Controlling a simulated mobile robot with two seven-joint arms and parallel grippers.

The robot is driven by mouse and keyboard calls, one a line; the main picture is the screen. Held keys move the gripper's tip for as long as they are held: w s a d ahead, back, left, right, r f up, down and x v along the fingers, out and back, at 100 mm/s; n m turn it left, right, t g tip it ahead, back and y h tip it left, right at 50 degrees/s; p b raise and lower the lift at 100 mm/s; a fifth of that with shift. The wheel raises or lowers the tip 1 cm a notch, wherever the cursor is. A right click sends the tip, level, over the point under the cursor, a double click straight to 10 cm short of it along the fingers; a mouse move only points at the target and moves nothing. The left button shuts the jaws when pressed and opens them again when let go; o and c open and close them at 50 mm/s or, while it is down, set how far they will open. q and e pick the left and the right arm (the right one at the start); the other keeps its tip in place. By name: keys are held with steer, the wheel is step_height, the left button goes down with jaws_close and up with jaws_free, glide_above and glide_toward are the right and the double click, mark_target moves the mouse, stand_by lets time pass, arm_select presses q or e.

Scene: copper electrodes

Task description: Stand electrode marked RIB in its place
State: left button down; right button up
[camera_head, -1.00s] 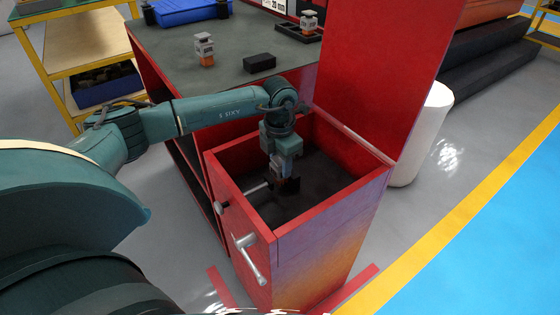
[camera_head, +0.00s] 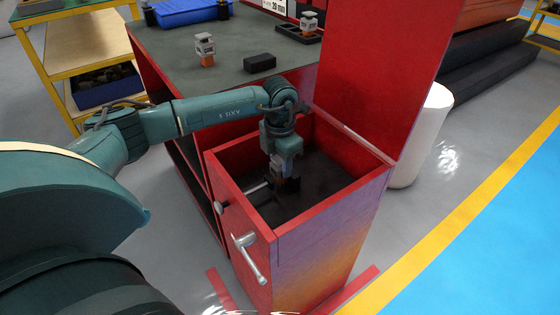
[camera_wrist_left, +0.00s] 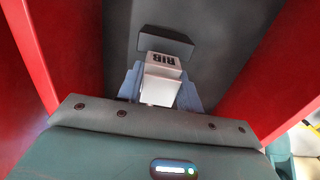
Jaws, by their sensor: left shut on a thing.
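The electrode marked RIB (camera_wrist_left: 160,88) shows in the left wrist view as a pale block with its lettering upside down. My left gripper (camera_wrist_left: 160,92) is shut on it, one finger on each side. In the head view this gripper (camera_head: 284,178) reaches down into the open red cabinet (camera_head: 330,208), low inside its walls. A dark block (camera_wrist_left: 166,40) shows just past the electrode in the wrist view; I cannot tell whether they touch. The electrode's lower end is hidden. My right gripper is not in view.
The cabinet's red lid (camera_head: 385,75) stands raised behind the opening. On the grey worktop are another electrode (camera_head: 205,48), a black block (camera_head: 259,62) and a black tray (camera_head: 285,30) with an electrode (camera_head: 308,22). A white cylinder (camera_head: 425,135) stands right of the cabinet.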

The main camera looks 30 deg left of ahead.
arm_select(q)
steer(key=shift+s+d+f, duration=0.1)
steer(key=shift+s+f, duration=0.1)
steer(key=shift+f, duration=0.55)
steer(key=shift+s+d+f, duration=0.1)
steer(key=shift+s+f, duration=0.05)
steer(key=shift+f, duration=0.55)
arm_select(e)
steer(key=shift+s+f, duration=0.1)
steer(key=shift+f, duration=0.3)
arm_select(q)
steer(key=c, duration=1.4)
jaws_free()
steer(key=shift+o, duration=0.8)
steer(key=shift+w+f, duration=0.2)
steer(key=shift+f, duration=0.1)
steer(key=shift+o, duration=0.8)
steer(key=shift+w+a+f, duration=0.15)
steer(key=shift+w+f, duration=0.15)
steer(key=shift+o, duration=1.1)
steer(key=shift+s+r, duration=0.15)
steer(key=shift+r, duration=0.35)
steer(key=shift+f, duration=0.1)
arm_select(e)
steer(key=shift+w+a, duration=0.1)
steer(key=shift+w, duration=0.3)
